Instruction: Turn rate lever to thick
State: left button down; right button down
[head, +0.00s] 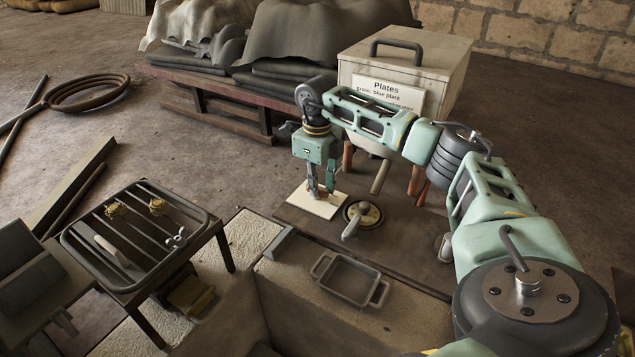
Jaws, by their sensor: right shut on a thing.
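My right gripper (322,191) reaches down over a pale card (309,205) on a dark board beyond the trough. It is shut on a small brownish piece that seems to be the rate lever (318,195). The fingers hide most of that piece, and its setting cannot be read. Just right of the card, apart from the gripper, is a round dark disc (371,215) with a pale handle (351,229). No marking for thick is legible. My left gripper is not in view.
A box labelled Plates (440,62) stands behind my right arm. A pale handle (380,177) stands beyond the disc. A metal tray (347,279) with two handles lies in front. A slatted rack (140,235) stands left; bare floor (180,150) lies behind it.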

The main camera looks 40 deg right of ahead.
dwell(0.3)
jog(key=c, duration=1.7)
grip_release()
jog(key=shift+r, duration=0.1)
notch_tip(320, 180, up, 12)
jog(key=shift+f, duration=0.1)
